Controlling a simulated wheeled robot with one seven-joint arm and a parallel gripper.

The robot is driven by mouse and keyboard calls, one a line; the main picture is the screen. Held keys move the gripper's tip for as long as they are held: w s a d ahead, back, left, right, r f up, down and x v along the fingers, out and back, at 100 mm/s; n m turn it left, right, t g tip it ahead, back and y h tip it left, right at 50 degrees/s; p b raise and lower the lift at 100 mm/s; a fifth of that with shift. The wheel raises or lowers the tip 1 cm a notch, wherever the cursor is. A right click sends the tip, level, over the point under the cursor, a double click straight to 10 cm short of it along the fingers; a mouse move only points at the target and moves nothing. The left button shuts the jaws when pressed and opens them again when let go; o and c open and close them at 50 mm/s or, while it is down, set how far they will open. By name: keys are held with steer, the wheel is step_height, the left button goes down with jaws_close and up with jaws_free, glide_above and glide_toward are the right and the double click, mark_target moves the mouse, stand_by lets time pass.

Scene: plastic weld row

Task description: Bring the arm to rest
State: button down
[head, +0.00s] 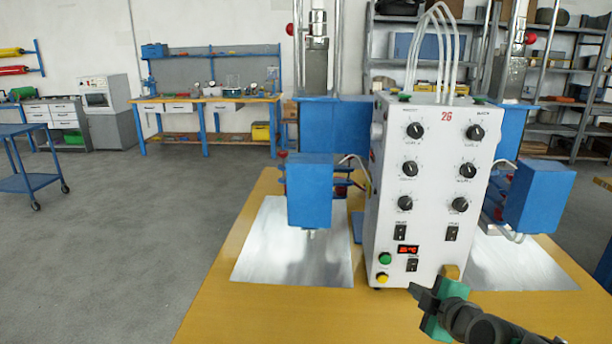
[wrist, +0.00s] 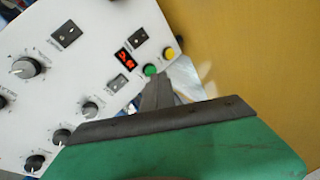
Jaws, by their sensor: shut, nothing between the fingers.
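My gripper (head: 424,296) is at the lower right of the head view, over the yellow bench top and just in front of the lower part of the white control box. Its dark fingers are shut with nothing between them. In the wrist view, the closed fingers (wrist: 158,92) point toward the box panel near the green and yellow buttons. I cannot tell whether the fingertips touch the panel. My dark arm runs from the gripper to the lower right corner of the head view.
The white control box (head: 427,190) has knobs, switches, a red display (head: 408,249), a green button (head: 386,259) and a yellow button (head: 382,277). Blue welding heads (head: 311,190) flank it above metal plates (head: 290,245). Open grey floor (head: 120,240) lies left of the bench (head: 240,320).

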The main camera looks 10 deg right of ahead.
steer(key=s+a+r+m+g+y+p, duration=0.25)
steer(key=a+m+g+p, duration=0.4)
steer(key=a, duration=0.95)
steer(key=s+a+r+m+g+h+p, duration=0.2)
steer(key=s+a+r+m+g+p, duration=0.1)
steer(key=s+a+m, duration=0.3)
steer(key=shift+s+r+p, duration=0.15)
steer(key=shift+s+p, duration=0.45)
steer(key=shift+s, duration=0.6)
